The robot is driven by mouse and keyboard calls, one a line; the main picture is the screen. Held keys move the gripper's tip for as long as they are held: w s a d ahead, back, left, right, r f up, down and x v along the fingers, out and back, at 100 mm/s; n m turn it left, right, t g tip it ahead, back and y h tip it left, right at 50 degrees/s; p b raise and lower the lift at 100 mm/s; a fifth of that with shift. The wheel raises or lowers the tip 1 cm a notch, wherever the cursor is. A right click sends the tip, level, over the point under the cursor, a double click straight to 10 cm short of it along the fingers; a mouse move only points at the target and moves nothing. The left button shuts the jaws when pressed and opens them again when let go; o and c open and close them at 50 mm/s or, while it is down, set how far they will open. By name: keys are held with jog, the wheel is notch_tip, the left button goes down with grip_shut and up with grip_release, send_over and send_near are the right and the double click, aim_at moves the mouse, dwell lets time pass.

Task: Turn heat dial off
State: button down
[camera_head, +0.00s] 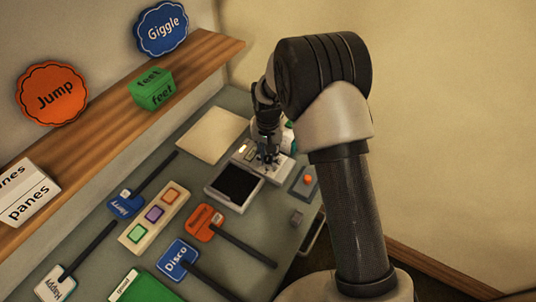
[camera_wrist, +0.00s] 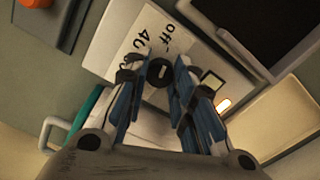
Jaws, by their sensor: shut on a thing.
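The heat dial (camera_wrist: 159,72) is a small dark round knob with a pale mark, on a white device (camera_wrist: 112,48). The printed labels "off" and "40" are beside it in the wrist view. My gripper (camera_wrist: 158,76) has its blue-padded fingers on either side of the dial and is shut on it. In the head view my gripper (camera_head: 267,158) reaches down onto the white device (camera_head: 278,168) and hides the dial. The exact angle of the dial's mark against the labels is hard to tell.
A lit indicator (camera_wrist: 223,105) glows on the device. A dark-topped tray (camera_head: 234,186) lies beside it. An orange button box (camera_head: 307,181) stands to the right. A blank beige board (camera_head: 212,134) lies behind. Paddle signs and a colored-button strip (camera_head: 154,215) fill the front left.

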aim_at(268, 157)
jog(key=c, duration=1.3)
grip_release()
notch_tip(268, 157, up, 12)
